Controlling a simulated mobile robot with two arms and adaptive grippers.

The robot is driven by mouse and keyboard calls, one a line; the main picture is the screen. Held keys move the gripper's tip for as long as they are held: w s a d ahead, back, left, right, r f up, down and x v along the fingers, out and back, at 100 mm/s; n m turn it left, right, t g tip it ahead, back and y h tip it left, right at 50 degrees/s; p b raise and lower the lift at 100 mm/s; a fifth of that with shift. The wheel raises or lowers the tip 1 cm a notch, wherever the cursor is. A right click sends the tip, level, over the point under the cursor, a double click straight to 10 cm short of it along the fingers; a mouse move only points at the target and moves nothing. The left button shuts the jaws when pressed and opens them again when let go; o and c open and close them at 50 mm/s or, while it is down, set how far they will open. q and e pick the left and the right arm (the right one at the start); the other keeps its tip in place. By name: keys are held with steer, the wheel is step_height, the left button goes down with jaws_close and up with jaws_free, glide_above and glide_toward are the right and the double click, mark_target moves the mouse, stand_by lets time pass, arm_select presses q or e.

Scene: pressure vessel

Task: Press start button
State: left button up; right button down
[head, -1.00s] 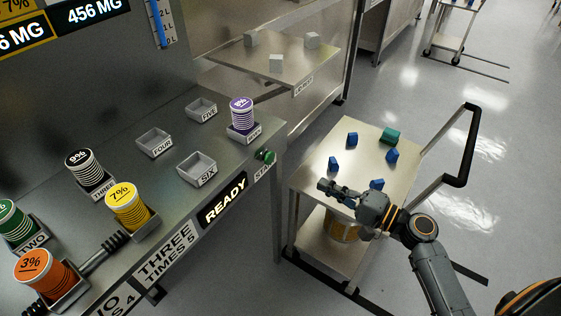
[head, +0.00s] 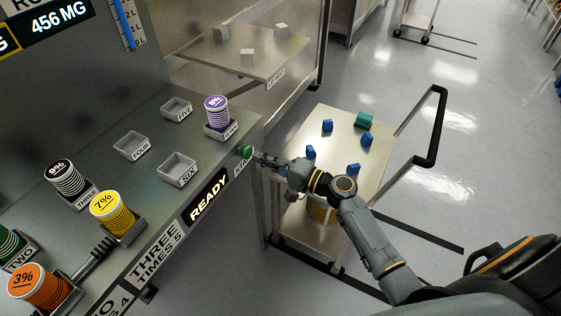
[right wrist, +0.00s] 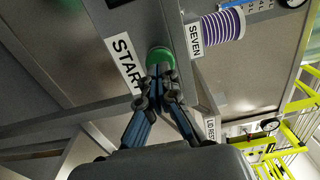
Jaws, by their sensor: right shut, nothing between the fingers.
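The green start button (head: 246,152) sits on the front edge of the steel machine, by the label START. It also shows in the right wrist view (right wrist: 160,57), beside the START label (right wrist: 126,62). My right gripper (head: 258,158) is shut and empty, with its fingertips at the button. In the right wrist view the fingertips (right wrist: 160,72) overlap the button's lower edge; I cannot tell whether they press it. My left gripper is not in view.
The READY display (head: 209,196) is left of the button. A purple-striped stack (head: 217,112) stands in the holder above it. A steel cart (head: 335,185) with several blue blocks and a green block (head: 363,120) stands under my right arm. Open floor lies to the right.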

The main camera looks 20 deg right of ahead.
steer(key=shift+x, duration=0.8)
